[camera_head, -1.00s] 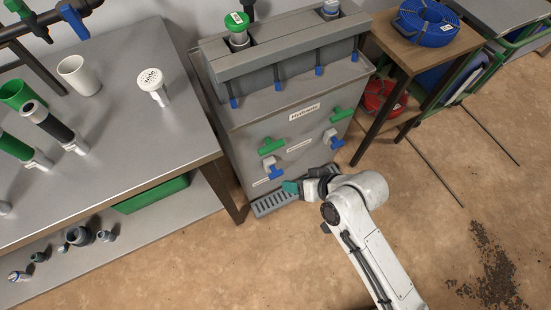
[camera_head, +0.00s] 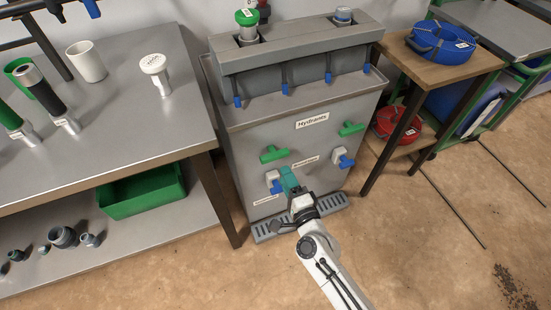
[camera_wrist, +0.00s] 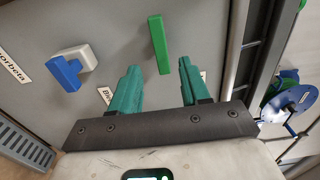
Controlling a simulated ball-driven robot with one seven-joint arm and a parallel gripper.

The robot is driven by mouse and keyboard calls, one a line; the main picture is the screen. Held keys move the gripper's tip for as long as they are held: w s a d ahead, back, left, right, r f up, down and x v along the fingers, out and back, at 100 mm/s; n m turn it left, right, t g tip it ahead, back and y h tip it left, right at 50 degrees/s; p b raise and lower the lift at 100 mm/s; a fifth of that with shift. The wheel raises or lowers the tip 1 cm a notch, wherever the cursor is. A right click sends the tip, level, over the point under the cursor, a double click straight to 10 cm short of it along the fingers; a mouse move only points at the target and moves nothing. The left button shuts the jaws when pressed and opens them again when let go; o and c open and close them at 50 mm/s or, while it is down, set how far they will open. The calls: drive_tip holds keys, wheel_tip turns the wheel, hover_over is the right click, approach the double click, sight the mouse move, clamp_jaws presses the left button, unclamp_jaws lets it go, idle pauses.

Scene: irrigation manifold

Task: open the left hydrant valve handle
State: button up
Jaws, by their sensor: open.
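The grey cabinet (camera_head: 245,125) bears a sign reading "Hydrants". My gripper (camera_head: 287,178) is open and empty, just right of the left blue lever in the head view. In the wrist view, a green handle (camera_wrist: 159,45) lies beyond and between the teal fingertips (camera_wrist: 160,78), apart from them. A blue lever with its white body (camera_wrist: 70,68) shows to their left.
A metal table (camera_head: 120,130) stands left of the cabinet, with a green bin (camera_head: 145,193) on its lower shelf. A wooden stand (camera_head: 455,72) with a blue hose reel (camera_head: 440,45) is at right. A grate (camera_head: 270,231) lies at the cabinet foot.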

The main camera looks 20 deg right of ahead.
sight(275, 156)
drive_tip(key=w+b, duration=0.1)
drive_tip(key=w, duration=0.8)
drive_tip(key=shift+w+b, duration=0.1)
drive_tip(key=shift+b, duration=0.25)
clamp_jaws()
